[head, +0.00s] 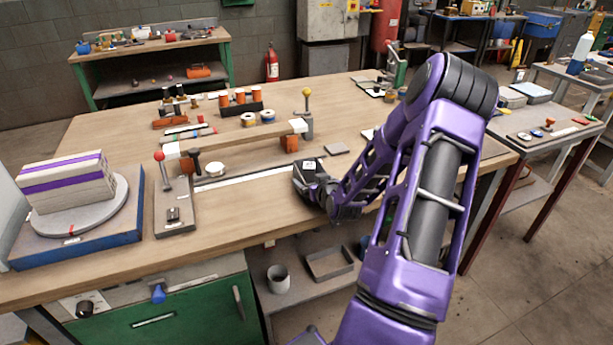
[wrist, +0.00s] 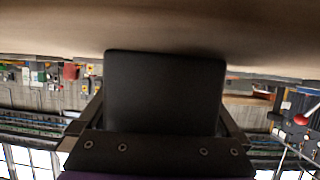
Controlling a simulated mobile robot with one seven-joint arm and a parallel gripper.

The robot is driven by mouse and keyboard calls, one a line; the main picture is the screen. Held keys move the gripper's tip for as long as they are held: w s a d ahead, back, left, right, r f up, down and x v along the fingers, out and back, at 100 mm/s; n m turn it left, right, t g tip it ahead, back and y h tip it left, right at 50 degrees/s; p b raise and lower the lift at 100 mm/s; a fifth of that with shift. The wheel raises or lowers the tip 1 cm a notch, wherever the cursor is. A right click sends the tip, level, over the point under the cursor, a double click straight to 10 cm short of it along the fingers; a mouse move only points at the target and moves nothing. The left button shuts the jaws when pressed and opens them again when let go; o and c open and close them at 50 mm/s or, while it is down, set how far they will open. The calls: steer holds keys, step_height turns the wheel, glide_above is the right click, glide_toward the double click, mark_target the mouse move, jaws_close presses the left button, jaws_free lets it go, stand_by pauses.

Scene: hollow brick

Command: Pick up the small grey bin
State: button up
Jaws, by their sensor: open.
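A small grey open-topped rectangular bin (head: 330,262) sits on the shelf below the workbench's front edge, in the head view. A round light-grey cup-like container (head: 278,279) stands to its left on the same shelf. My gripper (head: 308,184) is above the bench top near its front edge, higher than the bin and apart from it. Its fingertips are hard to make out there. In the wrist view, a dark flat block (wrist: 165,90) fills the middle; I cannot tell what it is. My jaws are open. The bin is not recognisable in the wrist view.
The workbench top (head: 245,215) overhangs the shelf. A wooden plank (head: 240,138) on supports and a red-knobbed lever (head: 160,157) stand left of my gripper. A turntable (head: 80,215) carrying bricks is at far left. A green cabinet (head: 180,320) borders the shelf's left side. Floor is clear at right.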

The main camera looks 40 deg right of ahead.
steer(key=shift+w, duration=0.15)
steer(key=c, duration=1)
